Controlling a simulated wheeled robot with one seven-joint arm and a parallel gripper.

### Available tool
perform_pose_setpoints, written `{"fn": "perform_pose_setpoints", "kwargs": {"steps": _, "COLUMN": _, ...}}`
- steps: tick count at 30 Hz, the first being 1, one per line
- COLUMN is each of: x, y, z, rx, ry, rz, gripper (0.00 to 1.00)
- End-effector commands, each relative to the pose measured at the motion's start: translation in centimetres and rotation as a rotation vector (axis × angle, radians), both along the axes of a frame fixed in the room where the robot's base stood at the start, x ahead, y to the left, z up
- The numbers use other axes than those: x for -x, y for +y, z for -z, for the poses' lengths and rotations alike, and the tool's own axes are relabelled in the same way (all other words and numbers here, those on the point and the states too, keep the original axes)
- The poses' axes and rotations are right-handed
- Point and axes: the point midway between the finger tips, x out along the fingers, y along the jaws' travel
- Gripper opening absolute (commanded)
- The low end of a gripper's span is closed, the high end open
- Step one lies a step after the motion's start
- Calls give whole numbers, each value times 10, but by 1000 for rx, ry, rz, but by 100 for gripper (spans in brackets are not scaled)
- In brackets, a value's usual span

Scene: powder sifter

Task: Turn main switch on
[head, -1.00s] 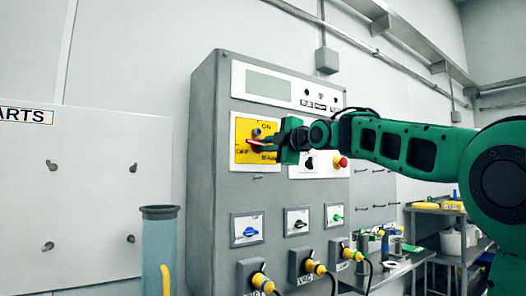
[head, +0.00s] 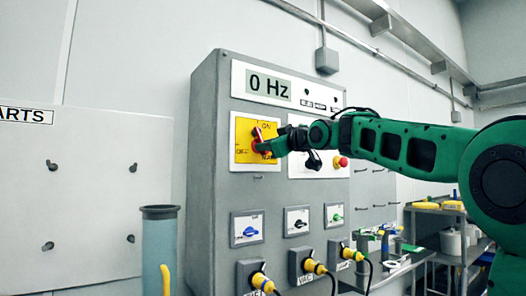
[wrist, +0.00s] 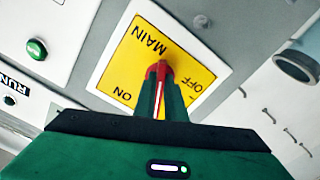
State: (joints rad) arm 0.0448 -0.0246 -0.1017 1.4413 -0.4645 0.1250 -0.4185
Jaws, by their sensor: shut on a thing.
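The main switch is a red rotary handle (head: 257,139) on a yellow plate (head: 241,155) at the upper left of the grey control cabinet (head: 220,125). My gripper (head: 264,146) is at the handle in the head view. In the wrist view, the red handle (wrist: 158,72) sits between the fingers of my gripper (wrist: 160,95), which is shut on it. The yellow plate (wrist: 125,62) reads MAIN, ON and OFF there. The display (head: 268,84) on the cabinet reads "0 Hz". The handle's lower part is hidden by my fingers.
A red button (head: 341,161) is right of my gripper. Blue, black and green knobs (head: 247,228) sit below, with yellow plugs (head: 262,282) under them. A clear cylinder (head: 160,245) stands left of the cabinet. A shelf (head: 440,212) is at the right.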

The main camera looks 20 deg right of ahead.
Motion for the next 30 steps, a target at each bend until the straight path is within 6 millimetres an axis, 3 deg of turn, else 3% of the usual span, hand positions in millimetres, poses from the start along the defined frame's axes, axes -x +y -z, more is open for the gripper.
{"fn": "perform_pose_setpoints", "kwargs": {"steps": 15, "x": -1, "y": 0, "z": 6, "rx": -370, "ry": 133, "rz": 3, "gripper": 0}}
{"fn": "perform_pose_setpoints", "kwargs": {"steps": 30, "x": -1, "y": 0, "z": 6, "rx": -472, "ry": 165, "rz": 3, "gripper": 0}}
